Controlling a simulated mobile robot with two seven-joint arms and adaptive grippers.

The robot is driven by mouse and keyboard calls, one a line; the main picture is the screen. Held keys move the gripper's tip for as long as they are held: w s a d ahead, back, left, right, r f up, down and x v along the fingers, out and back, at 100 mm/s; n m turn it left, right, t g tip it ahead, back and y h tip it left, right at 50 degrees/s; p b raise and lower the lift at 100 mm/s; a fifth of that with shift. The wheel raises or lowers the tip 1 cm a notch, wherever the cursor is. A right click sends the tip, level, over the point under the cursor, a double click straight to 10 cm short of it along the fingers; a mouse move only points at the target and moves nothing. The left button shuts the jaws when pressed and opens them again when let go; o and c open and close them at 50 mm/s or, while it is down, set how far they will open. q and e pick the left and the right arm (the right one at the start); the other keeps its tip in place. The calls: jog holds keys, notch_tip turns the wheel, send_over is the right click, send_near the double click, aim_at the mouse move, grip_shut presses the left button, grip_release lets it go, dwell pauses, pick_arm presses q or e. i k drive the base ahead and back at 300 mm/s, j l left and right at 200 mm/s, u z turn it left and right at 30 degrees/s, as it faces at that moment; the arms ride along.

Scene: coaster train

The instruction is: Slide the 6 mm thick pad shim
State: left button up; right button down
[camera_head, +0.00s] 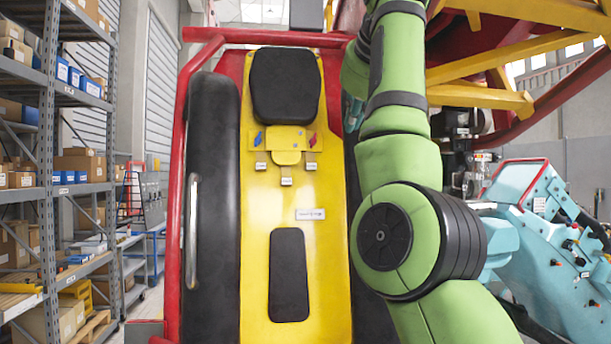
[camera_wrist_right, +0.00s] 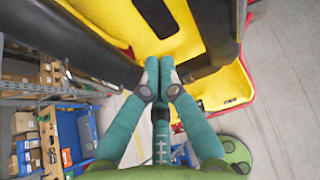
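The coaster seat fills the head view, with a yellow centre panel (camera_head: 270,215). A small yellow block (camera_head: 288,157) sits on it below the black headrest (camera_head: 286,85). A small blue piece (camera_head: 258,138) and a small red piece (camera_head: 312,140) lie on either side of the block. Small grey tags (camera_head: 285,182) sit below; their print is too small to read. I cannot tell which piece is the 6 mm pad shim. My right gripper (camera_wrist_right: 159,62) has its teal fingers together near the seat in the wrist view; nothing shows between them. My left gripper is out of view.
A black pad (camera_head: 289,275) and a white label (camera_head: 310,214) lie lower on the panel. Black side bolsters (camera_head: 210,200) and a red frame (camera_head: 176,190) bound the seat. Shelves (camera_head: 50,130) stand left; a teal machine (camera_head: 550,240) stands right.

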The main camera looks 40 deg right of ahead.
aim_at(311, 165)
jog(key=i+l, duration=0.75)
jog(key=i, duration=0.15)
